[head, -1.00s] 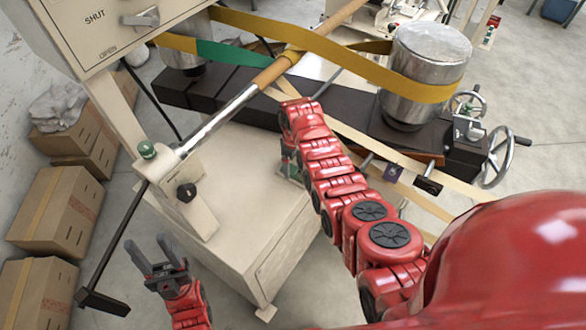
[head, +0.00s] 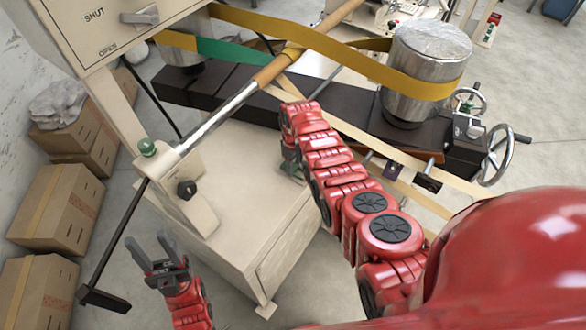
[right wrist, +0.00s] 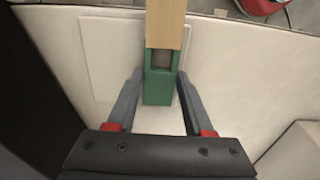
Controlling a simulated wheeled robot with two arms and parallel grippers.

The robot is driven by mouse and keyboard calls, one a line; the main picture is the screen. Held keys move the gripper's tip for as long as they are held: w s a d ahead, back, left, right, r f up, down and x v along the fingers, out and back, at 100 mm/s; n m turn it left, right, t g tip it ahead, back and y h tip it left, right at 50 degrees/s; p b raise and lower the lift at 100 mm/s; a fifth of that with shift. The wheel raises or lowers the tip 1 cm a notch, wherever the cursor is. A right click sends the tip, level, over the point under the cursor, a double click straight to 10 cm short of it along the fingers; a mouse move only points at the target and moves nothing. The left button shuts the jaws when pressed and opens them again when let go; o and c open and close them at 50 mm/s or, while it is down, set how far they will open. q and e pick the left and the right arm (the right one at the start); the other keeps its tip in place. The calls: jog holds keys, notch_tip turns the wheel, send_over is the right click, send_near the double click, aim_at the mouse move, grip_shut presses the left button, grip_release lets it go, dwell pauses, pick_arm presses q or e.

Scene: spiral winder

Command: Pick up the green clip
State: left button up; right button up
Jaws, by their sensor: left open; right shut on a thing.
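The green clip (right wrist: 158,91) is a small block with a rectangular window, in the middle of the right wrist view. A pale wood-coloured strip (right wrist: 166,24) runs into its far end. My right gripper (right wrist: 160,76) is shut on the clip, one finger on each side. In the head view my right arm hides most of that gripper; a bit of green shows beside the arm. My left gripper (head: 147,246) is open and empty at the lower left of the head view, apart from everything.
A beige machine cabinet (head: 240,195) stands beside my right arm. A metal rod with a wooden handle (head: 275,70) crosses above it. A yellow-green belt (head: 330,55) runs to a silver drum (head: 428,75). Cardboard boxes (head: 58,210) stand at the left.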

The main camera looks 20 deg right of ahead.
grip_shut()
jog(key=shift+r, duration=0.2)
